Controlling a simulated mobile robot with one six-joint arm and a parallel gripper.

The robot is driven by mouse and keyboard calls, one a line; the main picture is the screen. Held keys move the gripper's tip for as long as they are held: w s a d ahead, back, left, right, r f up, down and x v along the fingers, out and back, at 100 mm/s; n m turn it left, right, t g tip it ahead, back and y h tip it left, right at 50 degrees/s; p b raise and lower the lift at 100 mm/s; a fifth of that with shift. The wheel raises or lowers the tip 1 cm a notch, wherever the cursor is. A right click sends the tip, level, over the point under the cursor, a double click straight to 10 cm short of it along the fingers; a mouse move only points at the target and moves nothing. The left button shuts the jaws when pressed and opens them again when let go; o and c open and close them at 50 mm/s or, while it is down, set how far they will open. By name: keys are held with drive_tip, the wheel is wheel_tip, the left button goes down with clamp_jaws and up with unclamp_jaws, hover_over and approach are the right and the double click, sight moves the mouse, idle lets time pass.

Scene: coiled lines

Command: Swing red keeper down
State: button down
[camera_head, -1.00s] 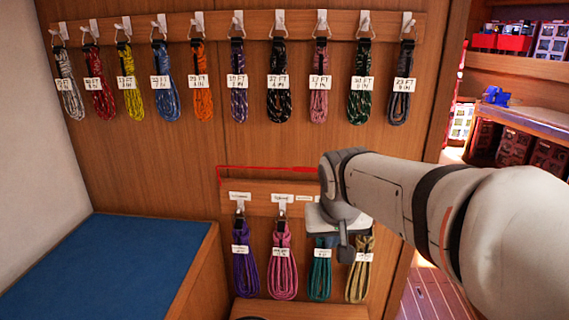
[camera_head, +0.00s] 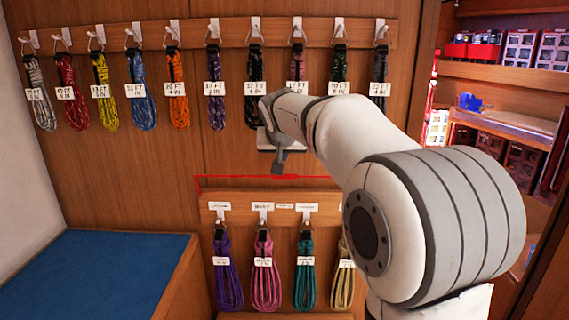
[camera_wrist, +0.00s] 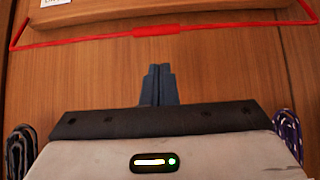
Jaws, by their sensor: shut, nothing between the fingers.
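The red keeper (camera_head: 235,177) is a thin red bar running across the wood panel just above the lower hook rail (camera_head: 235,197). Its left end bends down toward the rail; its right part is hidden behind my arm. In the wrist view the keeper (camera_wrist: 158,30) spans the top, with a thicker sleeve at mid-length and bent ends. My gripper (camera_head: 278,168) is shut and empty, just above the bar in the head view. In the wrist view its dark fingertips (camera_wrist: 158,70) point toward the sleeve, with a visible gap between them.
Several labelled rope coils hang from the upper rail (camera_head: 100,40), close around my wrist. More coils, such as a pink one (camera_head: 263,275), hang on the lower rail. A blue-topped bench (camera_head: 90,275) is at lower left; stocked shelves (camera_head: 500,75) are at right.

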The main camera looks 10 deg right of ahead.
drive_tip(key=x, duration=0.9)
drive_tip(key=shift+w+f+p, duration=0.2)
drive_tip(key=shift+p, duration=0.2)
drive_tip(key=shift+a+f+b, duration=0.1)
drive_tip(key=shift+b, duration=0.2)
